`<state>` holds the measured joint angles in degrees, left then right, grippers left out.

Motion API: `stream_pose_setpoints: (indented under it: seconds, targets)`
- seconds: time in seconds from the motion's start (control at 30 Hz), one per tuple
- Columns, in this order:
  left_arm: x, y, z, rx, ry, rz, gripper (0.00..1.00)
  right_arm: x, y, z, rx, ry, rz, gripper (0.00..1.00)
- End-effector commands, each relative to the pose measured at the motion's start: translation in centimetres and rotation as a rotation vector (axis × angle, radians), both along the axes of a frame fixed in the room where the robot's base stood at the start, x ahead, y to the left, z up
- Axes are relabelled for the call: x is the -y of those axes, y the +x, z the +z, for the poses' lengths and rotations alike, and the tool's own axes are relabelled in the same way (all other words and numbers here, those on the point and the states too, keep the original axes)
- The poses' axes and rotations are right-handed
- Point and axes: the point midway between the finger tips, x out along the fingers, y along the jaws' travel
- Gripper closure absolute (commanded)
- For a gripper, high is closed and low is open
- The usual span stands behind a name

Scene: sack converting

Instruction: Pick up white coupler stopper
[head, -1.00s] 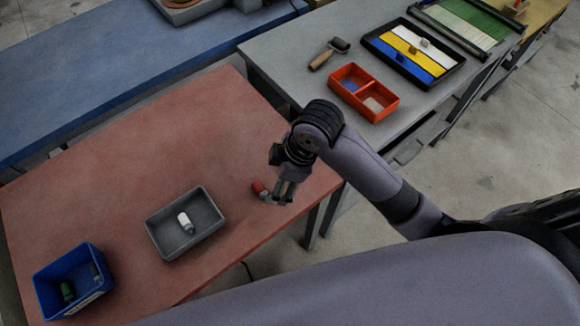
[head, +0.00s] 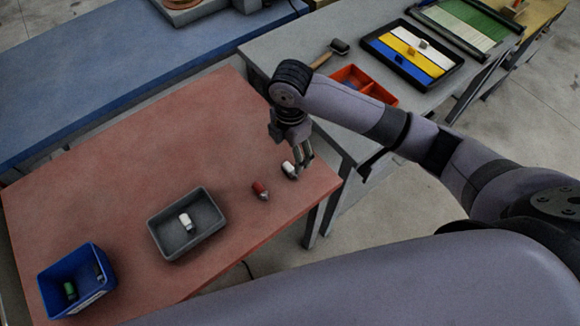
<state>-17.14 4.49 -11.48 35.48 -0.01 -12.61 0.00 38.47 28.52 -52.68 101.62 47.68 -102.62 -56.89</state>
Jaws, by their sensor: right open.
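A small white stopper (head: 288,169) lies on the red tabletop near its right edge. My right gripper (head: 302,164) is open, pointing down, with its fingers right by this stopper; I cannot tell whether they touch it. A red stopper (head: 260,190) lies on the table just left of the white one. Another white stopper (head: 186,222) lies in the grey tray (head: 158,237). My left gripper is not in view.
A blue bin (head: 62,275) holding a green piece (head: 70,291) stands at the table's left corner. A grey table behind carries an orange divided tray (head: 380,92), a roller (head: 338,47) and a black tray of coloured strips (head: 372,45). The red table's middle is clear.

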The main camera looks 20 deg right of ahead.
Motion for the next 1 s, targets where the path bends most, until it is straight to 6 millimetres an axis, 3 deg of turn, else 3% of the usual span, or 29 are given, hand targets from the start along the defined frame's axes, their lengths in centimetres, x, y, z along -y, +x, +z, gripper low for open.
stream_pose_setpoints:
  seconds: [0.1,0.37,0.7,1.0]
  targets:
    - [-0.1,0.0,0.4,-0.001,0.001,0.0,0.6,0.0,-0.1,-2.1,-0.003,0.0,0.0,0.29]
    - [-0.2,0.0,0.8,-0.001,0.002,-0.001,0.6,0.0,0.0,-4.1,0.0,0.001,-0.001,0.29]
    - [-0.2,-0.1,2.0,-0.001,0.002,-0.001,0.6,0.2,0.1,-8.5,0.0,0.001,-0.001,0.29]
    - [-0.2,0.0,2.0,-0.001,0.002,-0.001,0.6,0.3,0.1,-9.0,0.003,0.001,0.0,0.31]
